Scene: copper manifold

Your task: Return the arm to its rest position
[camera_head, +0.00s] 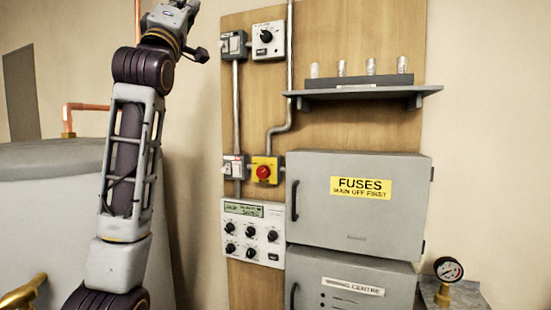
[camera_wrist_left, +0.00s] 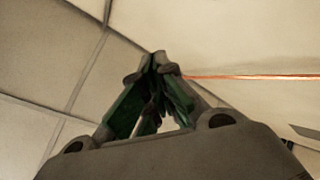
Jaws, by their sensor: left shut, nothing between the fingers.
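My left arm (camera_head: 128,165) rises upright from the bottom left of the head view, in front of a grey tank. Its wrist is at the top edge, and the gripper itself is cut off above the picture. In the left wrist view my left gripper (camera_wrist_left: 158,72) is shut, its fingertips together and nothing between them. It points toward the ceiling and upper wall. My right gripper shows in neither view.
A wooden board (camera_head: 262,120) carries switches, a red knob on a yellow box (camera_head: 265,171), a control panel (camera_head: 253,233), a fuse cabinet (camera_head: 360,225) and a shelf (camera_head: 365,93) with several small cylinders. A grey tank (camera_head: 50,190) stands left. A copper pipe (camera_wrist_left: 250,77) crosses the wrist view.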

